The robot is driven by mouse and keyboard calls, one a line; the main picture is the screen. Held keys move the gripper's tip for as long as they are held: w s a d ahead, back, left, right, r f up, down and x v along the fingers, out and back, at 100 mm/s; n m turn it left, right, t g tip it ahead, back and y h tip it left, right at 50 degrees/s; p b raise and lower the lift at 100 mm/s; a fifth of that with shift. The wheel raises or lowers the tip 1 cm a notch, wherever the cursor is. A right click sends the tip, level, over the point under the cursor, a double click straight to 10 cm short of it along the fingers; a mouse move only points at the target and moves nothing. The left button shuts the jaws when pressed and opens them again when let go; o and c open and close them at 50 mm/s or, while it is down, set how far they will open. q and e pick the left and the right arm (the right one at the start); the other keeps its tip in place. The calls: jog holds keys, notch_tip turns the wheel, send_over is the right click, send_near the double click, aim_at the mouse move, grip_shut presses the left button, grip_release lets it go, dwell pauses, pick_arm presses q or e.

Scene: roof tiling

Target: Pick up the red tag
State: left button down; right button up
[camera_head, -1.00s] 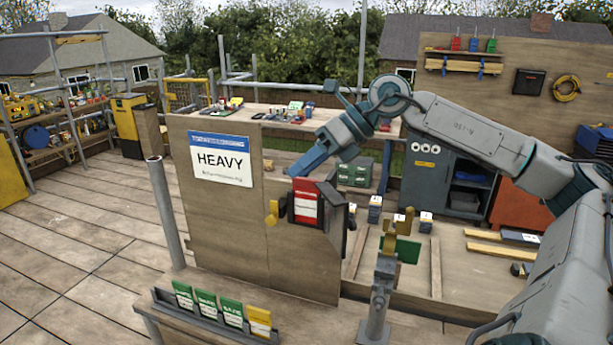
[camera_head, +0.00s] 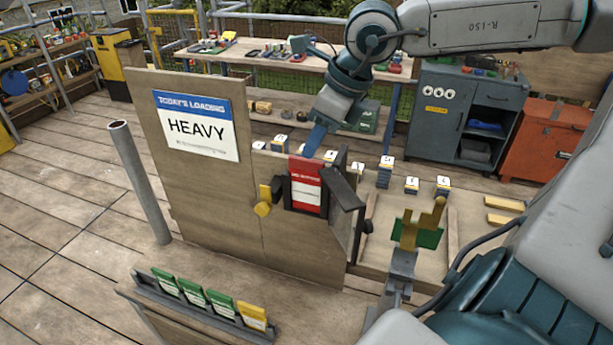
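The red tag (camera_head: 306,188) with a white label sits upright in a dark holder (camera_head: 288,194) on the wooden panel. My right gripper (camera_head: 314,142) comes down from the upper right. Its blue finger end is just above the tag's top edge, and in this view I cannot tell whether it touches. The fingers line up one behind the other, so the gap between them is hidden.
A "HEAVY" sign (camera_head: 197,125) is on the panel (camera_head: 225,205). A rack (camera_head: 200,310) in front holds green tags and a yellow tag (camera_head: 253,316). A grey post (camera_head: 139,180) stands left.

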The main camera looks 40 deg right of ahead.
aim_at(306, 160)
jog(key=shift+w+f, duration=0.25)
jog(key=shift+f, duration=0.15)
jog(key=shift+a+f+p, duration=0.1)
jog(key=shift+f+p, duration=0.2)
jog(key=shift+p, duration=0.1)
jog(key=shift+a+f+p, duration=0.1)
jog(key=shift+f+p, duration=0.2)
jog(key=shift+f, duration=0.05)
jog(key=shift+p+x, duration=0.35)
jog(key=shift+x, duration=1.5)
pick_arm(q)
jog(key=shift+w+d+r, duration=0.1)
jog(key=shift+w+r, duration=0.2)
jog(key=shift+r, duration=0.35)
jog(key=shift+w+d+r, duration=0.1)
jog(key=shift+w+r, duration=0.15)
jog(key=shift+r, duration=0.35)
pick_arm(e)
jog(key=shift+s, duration=0.1)
grip_shut()
